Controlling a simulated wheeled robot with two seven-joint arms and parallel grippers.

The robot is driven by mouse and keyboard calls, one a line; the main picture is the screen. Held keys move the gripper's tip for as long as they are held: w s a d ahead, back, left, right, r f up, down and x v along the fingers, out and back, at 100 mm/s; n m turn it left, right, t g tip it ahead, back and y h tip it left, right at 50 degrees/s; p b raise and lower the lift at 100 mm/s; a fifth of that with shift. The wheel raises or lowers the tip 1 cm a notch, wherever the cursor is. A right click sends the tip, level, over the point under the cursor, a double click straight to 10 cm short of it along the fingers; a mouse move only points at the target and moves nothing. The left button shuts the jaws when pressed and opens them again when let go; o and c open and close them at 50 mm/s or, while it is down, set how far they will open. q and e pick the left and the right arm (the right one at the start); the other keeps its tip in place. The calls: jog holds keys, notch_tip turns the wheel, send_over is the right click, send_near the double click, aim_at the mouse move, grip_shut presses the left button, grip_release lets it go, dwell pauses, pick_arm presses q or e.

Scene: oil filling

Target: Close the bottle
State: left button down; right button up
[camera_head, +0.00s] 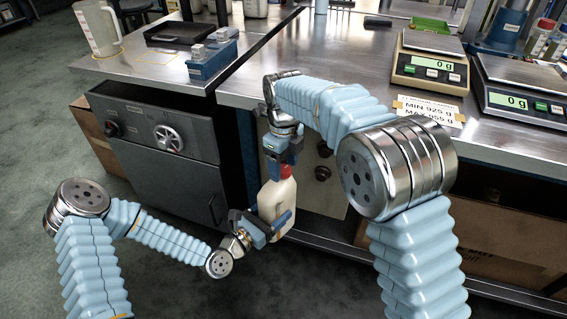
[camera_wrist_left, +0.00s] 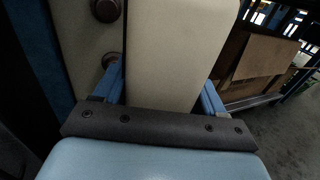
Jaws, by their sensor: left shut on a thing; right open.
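The bottle (camera_head: 277,197) is cream white with a red cap (camera_head: 286,171) at its top. It is held in the air in front of the bench, close to upright with a slight tilt. My left gripper (camera_head: 268,226) is shut on the lower body of the bottle. In the left wrist view the bottle's pale side (camera_wrist_left: 172,55) fills the middle between the two blue fingers. My right gripper (camera_head: 284,158) points down from above, right at the cap. Its fingers are open around or just above the cap; I cannot tell if they touch it. The cap's seating on the neck is too small to judge.
Two scales (camera_head: 430,62) reading 0 g stand on the steel bench, with a weight label (camera_head: 428,110) beside them. A blue rack (camera_head: 211,62) and a clear jug (camera_head: 98,28) stand on the left bench. A dark cabinet (camera_head: 158,150) is left of the bottle. The floor at left is free.

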jog(key=shift+r, duration=0.15)
jog(key=shift+r, duration=2.15)
jog(key=shift+c, duration=0.4)
